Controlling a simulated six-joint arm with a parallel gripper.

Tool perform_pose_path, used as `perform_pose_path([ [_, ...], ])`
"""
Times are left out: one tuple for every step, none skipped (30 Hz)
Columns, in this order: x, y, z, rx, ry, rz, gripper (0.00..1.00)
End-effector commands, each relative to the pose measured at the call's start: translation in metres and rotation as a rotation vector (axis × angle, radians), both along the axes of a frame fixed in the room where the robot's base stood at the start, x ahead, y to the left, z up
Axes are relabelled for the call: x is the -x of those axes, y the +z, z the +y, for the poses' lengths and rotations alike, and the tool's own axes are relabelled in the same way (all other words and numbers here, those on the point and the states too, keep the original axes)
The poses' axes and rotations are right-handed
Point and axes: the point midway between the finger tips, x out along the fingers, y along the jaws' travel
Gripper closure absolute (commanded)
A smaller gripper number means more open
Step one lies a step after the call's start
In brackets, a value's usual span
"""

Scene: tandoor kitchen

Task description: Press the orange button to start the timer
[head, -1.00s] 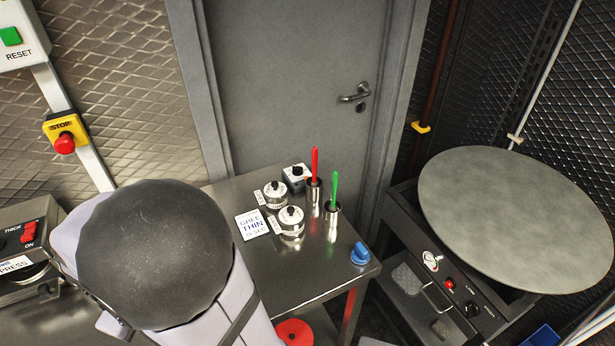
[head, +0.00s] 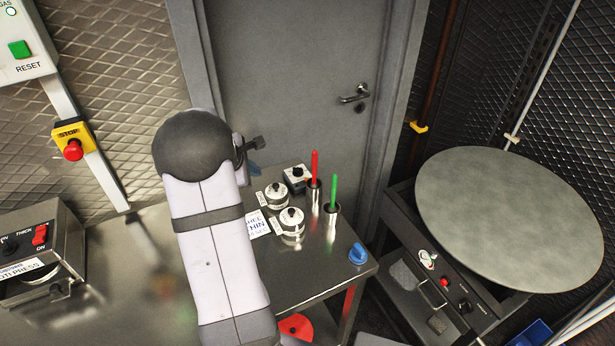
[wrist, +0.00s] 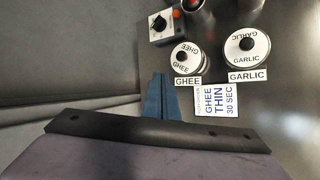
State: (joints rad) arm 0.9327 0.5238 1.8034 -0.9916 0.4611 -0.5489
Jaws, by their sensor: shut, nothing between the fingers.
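A small white box with a black knob (wrist: 160,24) stands on the steel table, and it also shows in the head view (head: 297,178). A small orange spot (wrist: 176,14) shows on it in the wrist view; I cannot tell for sure that it is the button. My gripper (wrist: 158,80) is shut and empty, its blue fingers together. It points toward the box from the near side, apart from it in the wrist picture. In the head view my gripper (head: 254,169) is left of the box, partly hidden by my arm.
Lidded GHEE (wrist: 188,60) and GARLIC (wrist: 247,47) tins stand right of the gripper, beside a GHEE THIN 30 SEC card (wrist: 215,101). Cups hold a red stick (head: 315,168) and a green stick (head: 333,192). A grey door (head: 290,80) stands behind the table.

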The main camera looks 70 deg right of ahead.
Motion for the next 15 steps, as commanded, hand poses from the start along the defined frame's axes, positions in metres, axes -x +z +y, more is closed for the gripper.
perform_pose_path([
  [0.015,0.002,-0.020,0.017,0.004,0.026,1.00],
  [0.022,0.003,-0.031,0.029,0.012,0.043,1.00],
  [0.032,0.004,-0.044,0.042,0.022,0.062,1.00],
  [0.039,0.005,-0.053,0.052,0.030,0.077,1.00],
  [0.046,0.005,-0.061,0.061,0.036,0.092,1.00],
  [0.055,0.006,-0.072,0.071,0.044,0.112,1.00],
  [0.062,0.006,-0.079,0.077,0.051,0.126,1.00],
  [0.068,0.007,-0.086,0.085,0.056,0.137,1.00],
  [0.076,0.007,-0.093,0.092,0.064,0.153,1.00],
  [0.081,0.007,-0.098,0.097,0.068,0.164,1.00],
  [0.086,0.007,-0.103,0.101,0.073,0.174,1.00],
  [0.092,0.007,-0.108,0.106,0.078,0.186,1.00],
  [0.096,0.007,-0.112,0.110,0.080,0.194,1.00],
  [0.099,0.008,-0.115,0.112,0.084,0.201,1.00],
  [0.103,0.008,-0.118,0.115,0.088,0.209,1.00],
])
